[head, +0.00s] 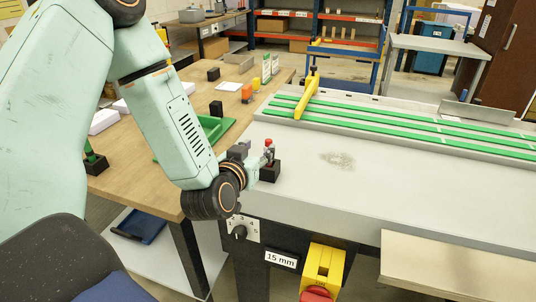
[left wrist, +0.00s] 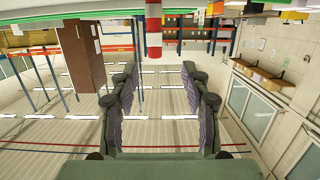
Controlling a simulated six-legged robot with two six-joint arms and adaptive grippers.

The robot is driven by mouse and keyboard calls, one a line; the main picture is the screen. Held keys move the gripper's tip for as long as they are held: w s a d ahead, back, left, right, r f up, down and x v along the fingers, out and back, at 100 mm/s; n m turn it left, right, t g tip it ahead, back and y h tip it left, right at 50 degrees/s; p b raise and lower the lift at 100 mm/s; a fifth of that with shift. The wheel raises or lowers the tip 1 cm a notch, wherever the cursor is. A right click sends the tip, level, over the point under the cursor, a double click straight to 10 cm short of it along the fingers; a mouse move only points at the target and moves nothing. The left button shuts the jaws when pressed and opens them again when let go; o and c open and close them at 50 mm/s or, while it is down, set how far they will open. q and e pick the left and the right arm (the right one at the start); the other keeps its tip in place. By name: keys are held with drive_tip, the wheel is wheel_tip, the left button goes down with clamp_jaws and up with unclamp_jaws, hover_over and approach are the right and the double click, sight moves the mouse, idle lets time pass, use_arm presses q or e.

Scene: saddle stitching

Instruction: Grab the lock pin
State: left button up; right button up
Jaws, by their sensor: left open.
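A small upright pin with a red top (head: 268,143), which looks like the lock pin, stands at a black block (head: 270,173) on the near left corner of the light machine table. My left gripper (head: 260,155) is right beside it, on its left, with fingers reaching toward it. In the left wrist view the two fingers (left wrist: 160,95) are spread apart with nothing between them. A red and white striped post (left wrist: 153,30) shows beyond the fingertips there; I cannot tell whether it is the pin. The pin's lower part is partly hidden by the fingers. My right gripper is out of view.
The machine table (head: 400,190) has green strips and a yellow bar (head: 305,97) across them. A wooden bench (head: 130,175) with a green tray (head: 205,133) and small blocks lies to the left. A yellow box (head: 323,268) with a red button is on the front. The table's middle is clear.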

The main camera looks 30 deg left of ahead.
sight(268, 145)
use_arm(q)
drive_tip(key=shift+w+d, duration=0.55)
drive_tip(key=shift+w, duration=0.15)
drive_tip(key=w, duration=0.1)
drive_tip(key=w+a+f, duration=0.1)
drive_tip(key=w, duration=0.1)
drive_tip(key=w+a+f, duration=0.1)
drive_tip(key=shift+w+a+f+b, duration=0.1)
drive_tip(key=shift+w+f+b, duration=0.2)
drive_tip(key=shift+w, duration=0.1)
drive_tip(key=shift+w+d+r, duration=0.2)
drive_tip(key=shift+w+d, duration=0.05)
drive_tip(key=shift+d, duration=0.1)
drive_tip(key=shift+s+a, duration=0.1)
drive_tip(key=shift+a, duration=0.05)
drive_tip(key=shift+a+f, duration=0.15)
drive_tip(key=shift+a, duration=0.15)
drive_tip(key=c, duration=0.3)
drive_tip(key=shift+d, duration=0.35)
drive_tip(key=c, duration=0.6)
drive_tip(key=shift+a, duration=0.25)
clamp_jaws()
